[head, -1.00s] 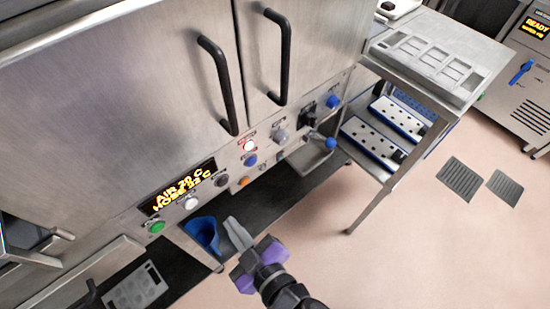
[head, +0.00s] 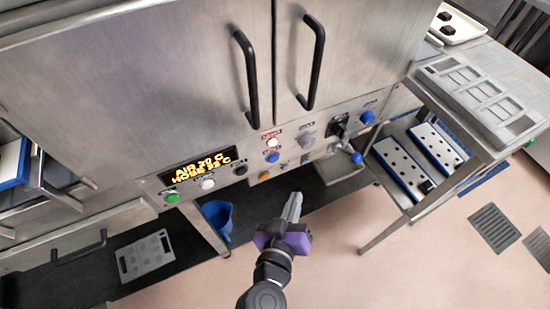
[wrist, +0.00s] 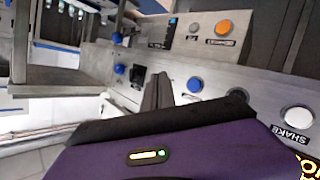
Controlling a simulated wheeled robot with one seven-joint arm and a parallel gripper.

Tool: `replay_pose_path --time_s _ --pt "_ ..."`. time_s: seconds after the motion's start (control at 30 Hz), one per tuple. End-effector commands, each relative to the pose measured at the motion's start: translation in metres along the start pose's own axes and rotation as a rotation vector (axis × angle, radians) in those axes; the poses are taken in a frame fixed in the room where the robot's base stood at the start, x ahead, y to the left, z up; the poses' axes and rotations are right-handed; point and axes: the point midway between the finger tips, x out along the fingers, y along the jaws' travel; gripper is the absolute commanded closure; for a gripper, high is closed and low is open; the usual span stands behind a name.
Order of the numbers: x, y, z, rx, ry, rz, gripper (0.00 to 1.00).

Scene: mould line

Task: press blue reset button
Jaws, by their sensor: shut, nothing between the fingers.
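A small blue button (head: 272,157) sits on the steel control panel (head: 320,127), below a pale round lamp with a red label. Its own label is too small to read. A second blue button (head: 367,117) sits at the panel's right end and also shows in the wrist view (wrist: 119,69). I cannot read which is marked reset. My gripper (head: 295,196) is shut and empty, in front of and below the panel in the head view, apart from both buttons. Its fingers (wrist: 160,78) point toward the panel in the wrist view.
Orange (head: 264,175), black (head: 240,170), white (head: 208,183) and green (head: 172,197) buttons share the panel. A blue-knobbed lever (head: 356,158) juts out at right. Two door handles (head: 247,80) stand above. A blue bucket (head: 218,218) is below. Open floor lies at front right.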

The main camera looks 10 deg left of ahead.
Motion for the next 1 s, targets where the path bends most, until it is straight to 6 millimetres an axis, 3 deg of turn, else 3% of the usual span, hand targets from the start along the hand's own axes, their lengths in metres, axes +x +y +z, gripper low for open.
replay_pose_path --time_s 0.27,0.7,1.0 --pt "0.010 -0.007 -0.007 -0.001 0.002 0.000 1.00" --pt "0.049 -0.037 -0.034 0.001 0.001 -0.001 1.00" --pt "0.061 -0.045 -0.044 -0.001 0.000 -0.002 1.00"
